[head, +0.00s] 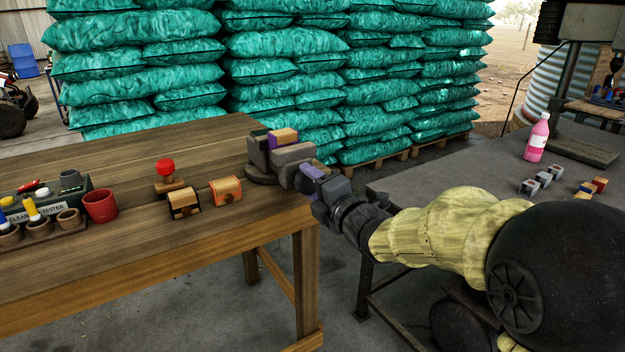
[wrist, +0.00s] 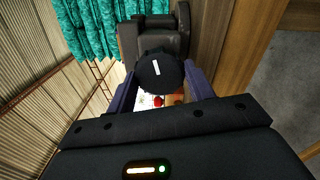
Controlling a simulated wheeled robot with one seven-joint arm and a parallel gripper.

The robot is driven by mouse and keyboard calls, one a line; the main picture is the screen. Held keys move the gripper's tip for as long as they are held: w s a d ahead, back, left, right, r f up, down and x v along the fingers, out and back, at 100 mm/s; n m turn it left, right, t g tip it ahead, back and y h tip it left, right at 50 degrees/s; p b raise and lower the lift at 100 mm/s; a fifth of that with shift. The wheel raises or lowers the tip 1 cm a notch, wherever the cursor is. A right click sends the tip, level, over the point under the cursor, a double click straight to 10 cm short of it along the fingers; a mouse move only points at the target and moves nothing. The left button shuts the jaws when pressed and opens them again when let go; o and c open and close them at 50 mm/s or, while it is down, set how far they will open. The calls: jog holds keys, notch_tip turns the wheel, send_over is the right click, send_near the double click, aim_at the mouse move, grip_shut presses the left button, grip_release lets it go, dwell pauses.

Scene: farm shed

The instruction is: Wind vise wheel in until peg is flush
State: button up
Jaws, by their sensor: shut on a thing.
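The grey vise (head: 292,156) stands at the far right corner of the wooden table. A yellow and purple piece (head: 284,137) shows at the top of its jaws; I cannot tell whether this is the peg or how far it sticks out. My gripper (head: 312,178) reaches the vise from the right. In the wrist view the round black wheel (wrist: 158,72), with a white mark on its face, sits between my two purple fingers, and my gripper (wrist: 159,85) is shut on it. The vise body (wrist: 153,40) shows behind the wheel. The head view mostly hides the wheel.
On the wooden table (head: 150,250) are two small wooden chests (head: 184,204), a red knob on a block (head: 166,172), a red cup (head: 100,206) and a tester rack (head: 45,222). A grey table (head: 460,160) at right holds a pink bottle (head: 537,138) and small blocks.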

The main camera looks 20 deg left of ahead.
jog(key=m+p, duration=0.2)
jog(key=m, duration=0.5)
jog(key=shift+d+f+p, duration=0.1)
jog(key=shift+f+p, duration=0.05)
jog(key=shift+p, duration=0.2)
jog(key=m+p, duration=0.2)
jog(key=m, duration=0.3)
jog(key=shift+m+p, duration=0.55)
jog(key=shift+m, duration=0.55)
jog(key=shift+f, duration=0.15)
jog(key=o, duration=1.1)
jog(key=shift+r, duration=0.2)
